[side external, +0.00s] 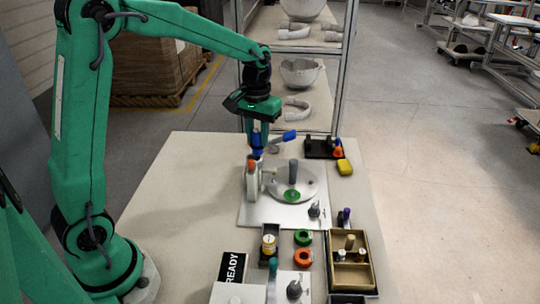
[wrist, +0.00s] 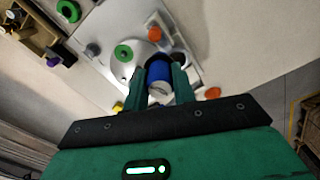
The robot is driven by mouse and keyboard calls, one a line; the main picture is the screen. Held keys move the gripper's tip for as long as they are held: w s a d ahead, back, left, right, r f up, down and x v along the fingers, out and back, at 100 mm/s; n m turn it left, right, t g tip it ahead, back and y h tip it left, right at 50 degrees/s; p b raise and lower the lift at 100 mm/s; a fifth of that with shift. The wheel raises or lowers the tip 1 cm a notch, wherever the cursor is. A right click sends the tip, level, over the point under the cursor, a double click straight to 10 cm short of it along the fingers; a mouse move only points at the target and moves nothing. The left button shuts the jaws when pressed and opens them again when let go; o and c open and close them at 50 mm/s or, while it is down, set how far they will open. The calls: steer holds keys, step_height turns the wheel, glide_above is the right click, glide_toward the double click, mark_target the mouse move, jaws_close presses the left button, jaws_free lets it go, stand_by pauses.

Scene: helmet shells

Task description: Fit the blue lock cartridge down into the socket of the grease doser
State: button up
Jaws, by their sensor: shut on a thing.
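My gripper (side external: 258,146) points down above the left part of a pale base plate (side external: 250,214). It is shut on the blue lock cartridge (side external: 256,139). In the wrist view the cartridge (wrist: 158,72) sits between the two fingers, with a pale end. Below it stands a white upright body with an orange part (side external: 252,181), which seems to be the grease doser. The cartridge looks above it and apart from it. A dark round opening (wrist: 178,58) shows just beyond the cartridge in the wrist view. I cannot tell if it is the socket.
A round disc (side external: 310,184) with a grey post and green ring is on the plate.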

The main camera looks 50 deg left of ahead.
mark_target(254, 147)
steer(key=a+f, duration=0.1)
steer(key=w+a+f, duration=0.1)
steer(key=a, duration=0.1)
steer(key=shift+w+a+f, duration=0.1)
steer(key=shift+w+a, duration=0.05)
steer(key=shift+a, duration=0.05)
steer(key=shift+f, duration=2)
steer(key=shift+f, duration=0.15)
steer(key=o, duration=1)
step_height(254, 147, up, 12)
steer(key=shift+r, duration=0.2)
